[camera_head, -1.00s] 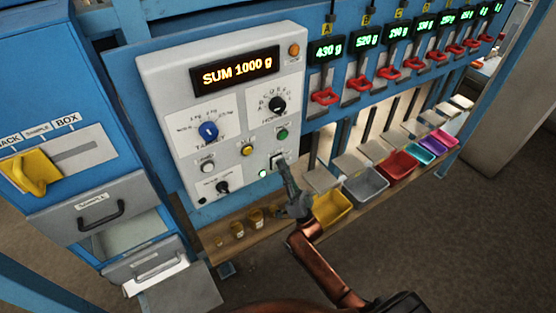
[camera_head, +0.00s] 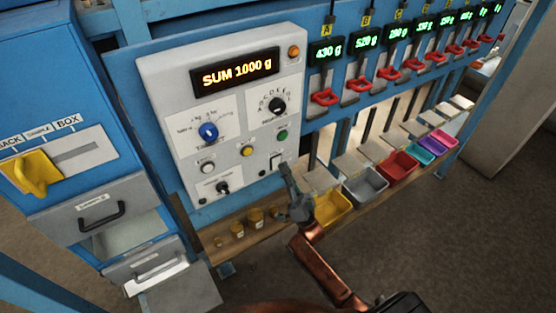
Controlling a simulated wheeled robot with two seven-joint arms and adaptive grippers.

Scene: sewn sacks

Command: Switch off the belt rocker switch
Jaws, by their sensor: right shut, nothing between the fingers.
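The belt rocker switch (camera_head: 276,161) is a small dark-and-white switch at the lower right of the light grey control panel (camera_head: 235,181). A small indicator lamp beside it at its lower left looks dark. My right gripper (camera_head: 285,169) is shut and empty, with its tips just below and right of the switch. I cannot tell whether the tips touch the panel. The switch is mostly uncovered, but its exact tilt is too small to read. My left gripper is not in view.
The panel carries a display (camera_head: 236,72) reading SUM 1000 g, a blue knob (camera_head: 209,131), black knobs and coloured buttons. A yellow bin (camera_head: 332,208) and a grey bin (camera_head: 366,188) sit right of my gripper. Small jars (camera_head: 255,216) stand on the wooden shelf below.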

